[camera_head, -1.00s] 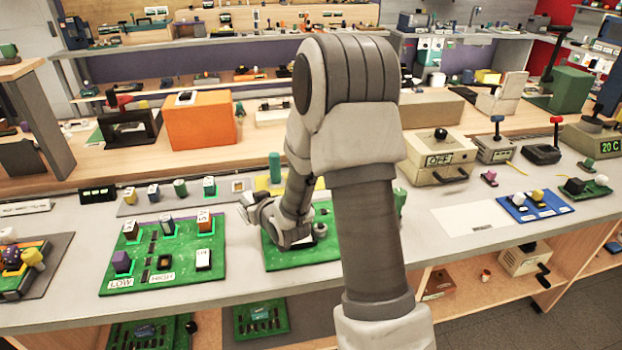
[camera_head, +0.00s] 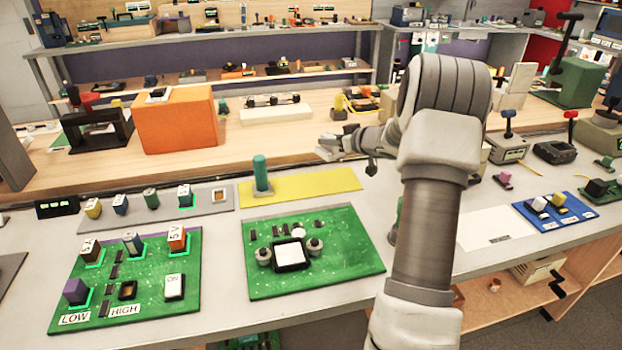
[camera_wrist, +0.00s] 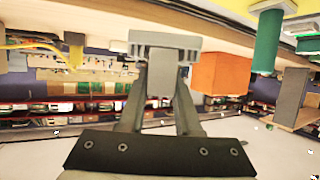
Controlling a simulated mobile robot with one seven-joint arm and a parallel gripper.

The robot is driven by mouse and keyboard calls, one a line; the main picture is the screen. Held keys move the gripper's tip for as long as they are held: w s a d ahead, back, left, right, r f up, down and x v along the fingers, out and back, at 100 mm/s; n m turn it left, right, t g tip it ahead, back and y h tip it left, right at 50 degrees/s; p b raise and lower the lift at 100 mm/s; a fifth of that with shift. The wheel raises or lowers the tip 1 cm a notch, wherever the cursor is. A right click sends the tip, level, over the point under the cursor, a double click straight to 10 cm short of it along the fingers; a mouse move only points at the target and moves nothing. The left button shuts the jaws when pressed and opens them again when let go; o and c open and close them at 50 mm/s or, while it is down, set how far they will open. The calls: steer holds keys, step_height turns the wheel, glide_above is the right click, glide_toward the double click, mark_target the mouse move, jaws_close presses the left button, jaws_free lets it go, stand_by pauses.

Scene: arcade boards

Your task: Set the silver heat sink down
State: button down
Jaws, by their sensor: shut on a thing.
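My gripper (camera_wrist: 161,75) is shut on the silver heat sink (camera_wrist: 165,42), a grey finned block held between the fingertips in the wrist view. In the head view my gripper (camera_head: 336,146) is raised beyond the near bench, in front of the wooden shelf, pointing left. The heat sink is small and hard to make out there. A green circuit board (camera_head: 350,270) lies on the grey bench with a bare white square chip (camera_head: 290,256) in a black frame and round grey posts beside it. A yellow mat (camera_head: 320,185) lies behind the board.
A green cylinder (camera_head: 261,172) stands upright at the left end of the yellow mat. Another green board (camera_head: 75,252) with blocks lies at left. An orange box (camera_head: 178,122) stands on the wooden shelf behind. Most of the yellow mat is clear.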

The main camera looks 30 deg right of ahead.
step_height(320, 180, down, 9)
steer(key=b, duration=0.3)
steer(key=shift+f, duration=0.1)
steer(key=shift+a+f, duration=0.1)
steer(key=shift+f, duration=0.05)
steer(key=c, duration=0.6)
jaws_free()
steer(key=shift+s+r, duration=0.25)
steer(key=shift+r, duration=0.05)
steer(key=p+v, duration=0.1)
steer(key=v, duration=0.6)
steer(key=shift+f+p, duration=0.1)
steer(key=shift+p, duration=0.25)
